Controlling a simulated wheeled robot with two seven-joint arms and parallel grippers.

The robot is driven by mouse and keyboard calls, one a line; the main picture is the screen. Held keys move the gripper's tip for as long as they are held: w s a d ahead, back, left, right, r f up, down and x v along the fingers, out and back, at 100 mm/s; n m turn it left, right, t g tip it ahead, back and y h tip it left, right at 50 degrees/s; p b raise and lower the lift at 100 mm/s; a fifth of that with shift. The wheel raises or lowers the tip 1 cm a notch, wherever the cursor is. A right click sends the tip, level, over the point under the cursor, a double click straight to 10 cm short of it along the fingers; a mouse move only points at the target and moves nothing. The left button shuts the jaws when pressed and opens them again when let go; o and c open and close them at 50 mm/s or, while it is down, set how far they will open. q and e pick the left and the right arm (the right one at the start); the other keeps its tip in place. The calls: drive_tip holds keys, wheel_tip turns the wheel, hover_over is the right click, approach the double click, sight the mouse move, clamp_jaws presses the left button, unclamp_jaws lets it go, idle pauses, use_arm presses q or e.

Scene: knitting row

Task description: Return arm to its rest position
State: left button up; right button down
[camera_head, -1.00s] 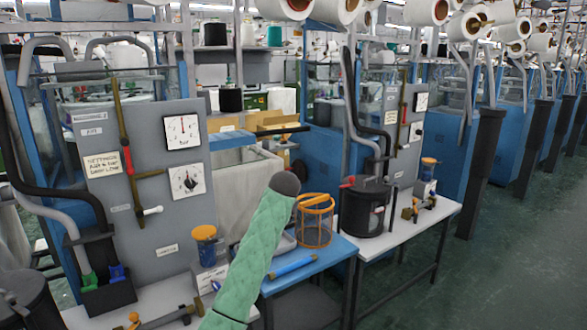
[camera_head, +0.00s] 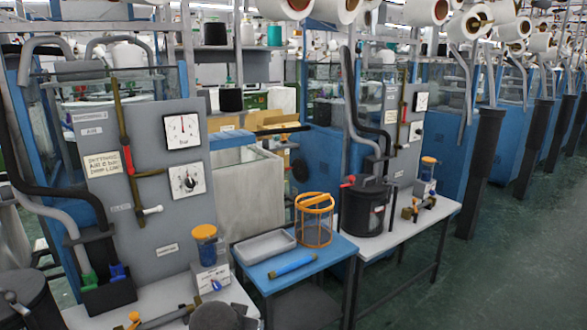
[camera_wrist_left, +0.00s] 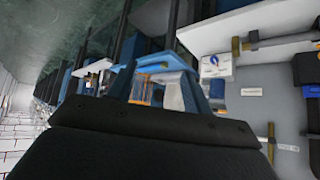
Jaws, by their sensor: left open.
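In the left wrist view my left gripper (camera_wrist_left: 160,90) is open, with its two fingers apart and nothing held between them. Beyond the fingers show a blue-topped table and an orange-rimmed basket, tilted in this view and partly hidden. In the head view only a dark grey rounded part of my arm (camera_head: 215,317) shows at the bottom edge; the gripper itself is not visible there. I see no right gripper in either view.
A grey panel with gauges (camera_head: 150,200) stands at the left. A black pot (camera_head: 364,208) stands on the white table to the right. The right-hand aisle floor (camera_head: 500,270) is clear.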

use_arm(q)
drive_tip(key=s+a+f+g, duration=0.1)
drive_tip(key=s+f+g, duration=0.1)
drive_tip(key=s+f, duration=0.5)
drive_tip(key=s+a+f+g, duration=0.1)
drive_tip(key=s+f, duration=0.6)
drive_tip(key=s, duration=0.8)
drive_tip(key=s+a+f+g, duration=0.2)
drive_tip(key=s+f+g, duration=0.1)
drive_tip(key=s+f, duration=0.5)
drive_tip(key=s, duration=0.3)
drive_tip(key=shift+n, duration=0.4)
